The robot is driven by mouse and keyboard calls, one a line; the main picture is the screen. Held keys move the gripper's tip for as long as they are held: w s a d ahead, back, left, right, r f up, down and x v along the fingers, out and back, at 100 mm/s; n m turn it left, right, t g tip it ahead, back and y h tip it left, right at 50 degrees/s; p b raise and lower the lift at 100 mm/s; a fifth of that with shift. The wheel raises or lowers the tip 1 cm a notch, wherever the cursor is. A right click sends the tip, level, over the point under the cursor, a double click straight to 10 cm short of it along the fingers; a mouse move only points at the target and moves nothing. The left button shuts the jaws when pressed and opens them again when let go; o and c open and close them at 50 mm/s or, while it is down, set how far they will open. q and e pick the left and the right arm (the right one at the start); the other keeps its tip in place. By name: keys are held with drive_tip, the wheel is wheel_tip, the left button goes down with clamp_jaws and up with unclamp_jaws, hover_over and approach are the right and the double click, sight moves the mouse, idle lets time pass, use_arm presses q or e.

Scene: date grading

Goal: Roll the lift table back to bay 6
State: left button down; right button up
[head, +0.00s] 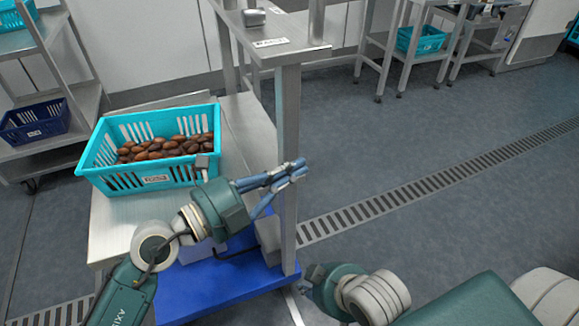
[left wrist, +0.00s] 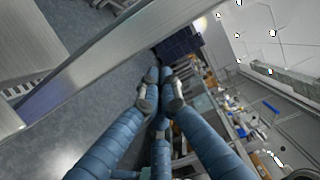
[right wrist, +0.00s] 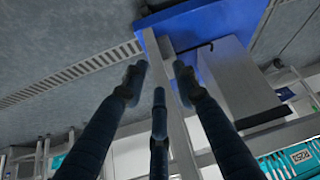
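The lift table stands left of centre in the head view, with a steel top (head: 107,225), a blue base (head: 225,285) and a tall steel post (head: 288,150). A turquoise crate of brown dates (head: 157,178) sits on its top. My left gripper (head: 298,168) is in front of the post; its fingertips are together with nothing seen between them. My right gripper (head: 308,278) is low, just right of the base. In the right wrist view its fingertips (right wrist: 160,70) are apart, with a pale bar (right wrist: 150,45) beyond the gap; contact cannot be told. No bay 6 marking is readable.
A steel rack (head: 30,45) with a dark blue crate (head: 35,133) stands at the left. A raised steel shelf (head: 255,45) adjoins the post. Benches with a turquoise crate (head: 422,47) stand at the back. A floor drain (head: 430,185) crosses open floor to the right.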

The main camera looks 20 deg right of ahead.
drive_tip(key=shift+t, duration=0.8)
drive_tip(key=shift+w+a+r, duration=0.2)
drive_tip(key=shift+w+r, duration=0.15)
drive_tip(key=shift+w, duration=0.25)
drive_tip(key=shift+w+a+r, duration=0.2)
drive_tip(key=shift+w+r, duration=0.15)
drive_tip(key=shift+w, duration=0.3)
drive_tip(key=shift+w+a+r, duration=0.2)
drive_tip(key=shift+w+r, duration=0.15)
drive_tip(key=shift+w, duration=0.25)
